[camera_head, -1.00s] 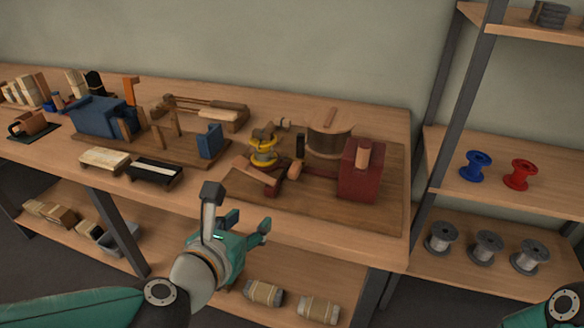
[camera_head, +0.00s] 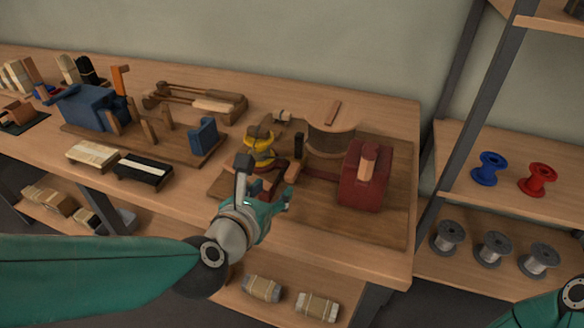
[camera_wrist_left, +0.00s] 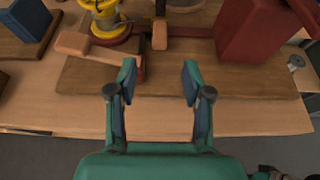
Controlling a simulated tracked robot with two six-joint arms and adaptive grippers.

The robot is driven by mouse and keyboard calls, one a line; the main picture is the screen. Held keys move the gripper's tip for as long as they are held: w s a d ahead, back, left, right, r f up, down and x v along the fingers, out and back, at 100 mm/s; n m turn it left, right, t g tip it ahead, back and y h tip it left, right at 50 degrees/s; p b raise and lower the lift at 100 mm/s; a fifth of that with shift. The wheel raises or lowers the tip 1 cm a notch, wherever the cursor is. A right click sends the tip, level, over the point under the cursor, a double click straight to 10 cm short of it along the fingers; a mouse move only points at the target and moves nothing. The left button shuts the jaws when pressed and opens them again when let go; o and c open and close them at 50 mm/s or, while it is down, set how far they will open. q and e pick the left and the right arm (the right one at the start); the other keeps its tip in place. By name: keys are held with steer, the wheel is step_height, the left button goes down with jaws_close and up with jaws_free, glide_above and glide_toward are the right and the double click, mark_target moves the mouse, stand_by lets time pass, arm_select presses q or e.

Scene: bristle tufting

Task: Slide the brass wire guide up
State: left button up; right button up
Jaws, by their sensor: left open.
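A yellow, brass-like piece (camera_head: 262,150) stands on the left part of the wooden machine board (camera_head: 375,225). It looks like the wire guide, but I cannot tell its parts apart. In the left wrist view, the lower part of the yellow piece (camera_wrist_left: 102,14) shows at the top left, cut off by the frame edge. My left gripper (camera_head: 265,187) is open and empty at the front edge of the board, in front of the yellow piece. In the wrist view its fingers (camera_wrist_left: 158,72) are spread over the board, touching nothing that I can see. My right gripper is out of view.
A wooden handle (camera_wrist_left: 72,43) lies close to the left finger. A red block (camera_head: 365,180) and a wooden drum (camera_head: 330,138) stand right of the yellow piece. A blue-blocked fixture (camera_head: 90,108) stands left. A shelf with spools (camera_head: 488,168) is at the right.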

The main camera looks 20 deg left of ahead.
mark_target(290, 174)
arm_select(q)
steer(key=b+x, duration=0.1)
steer(key=x, duration=1.1)
steer(key=shift+w+f, duration=0.15)
steer(key=shift+f, duration=0.05)
jaws_close()
